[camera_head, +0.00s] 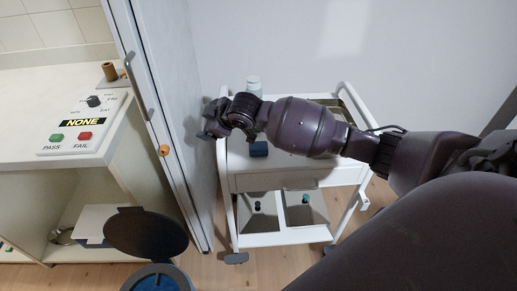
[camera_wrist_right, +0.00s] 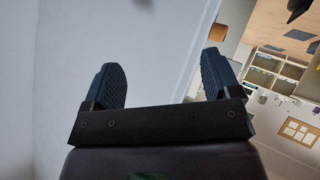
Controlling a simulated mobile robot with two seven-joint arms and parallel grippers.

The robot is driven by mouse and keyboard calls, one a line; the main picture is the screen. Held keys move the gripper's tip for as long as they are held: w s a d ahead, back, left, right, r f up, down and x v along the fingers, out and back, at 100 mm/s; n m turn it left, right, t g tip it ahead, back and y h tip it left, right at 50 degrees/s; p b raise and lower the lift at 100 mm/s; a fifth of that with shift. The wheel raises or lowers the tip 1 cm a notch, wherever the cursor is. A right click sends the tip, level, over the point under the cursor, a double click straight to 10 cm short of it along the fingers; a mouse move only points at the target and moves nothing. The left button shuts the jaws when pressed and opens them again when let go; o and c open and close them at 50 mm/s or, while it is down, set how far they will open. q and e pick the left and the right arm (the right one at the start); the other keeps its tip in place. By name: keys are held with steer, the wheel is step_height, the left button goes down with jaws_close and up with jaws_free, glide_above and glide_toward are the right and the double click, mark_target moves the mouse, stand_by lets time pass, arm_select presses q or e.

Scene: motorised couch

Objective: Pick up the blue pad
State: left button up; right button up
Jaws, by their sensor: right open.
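A small dark blue block (camera_head: 259,149), which may be the blue pad, lies on the top of the white cart (camera_head: 237,181). My right gripper (camera_head: 208,120) is at the left end of my arm, above the cart's left edge and close to the tall grey panel. It is left of the blue block and apart from it. In the right wrist view the two dark ribbed fingers (camera_wrist_right: 161,80) stand wide apart with nothing between them. The blue block does not show in that view. My left gripper is not in view.
A tall grey panel (camera_head: 182,110) stands left of the cart. A white bottle (camera_head: 254,85) stands behind my right wrist. At left, a counter holds a sign box (camera_head: 75,136) with green and red buttons. A round dark lid (camera_head: 146,233) is open at the bottom.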

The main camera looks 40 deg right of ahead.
steer(key=w+d+r+g+h, duration=0.2)
steer(key=d+g+h, duration=0.15)
steer(key=d, duration=0.45)
steer(key=n+g, duration=0.1)
steer(key=g, duration=0.6)
glide_toward(258, 145)
steer(key=shift+d, duration=0.25)
step_height(258, 145, down, 4)
steer(key=shift+f+b, duration=0.25)
steer(key=shift+b, duration=0.15)
steer(key=shift+f, duration=0.35)
steer(key=shift+a+f, duration=0.1)
steer(key=shift+f, duration=0.25)
step_height(258, 145, down, 5)
steer(key=shift+s+a+r+b, duration=0.15)
steer(key=shift+a+r+b, duration=0.05)
steer(key=shift+b, duration=0.35)
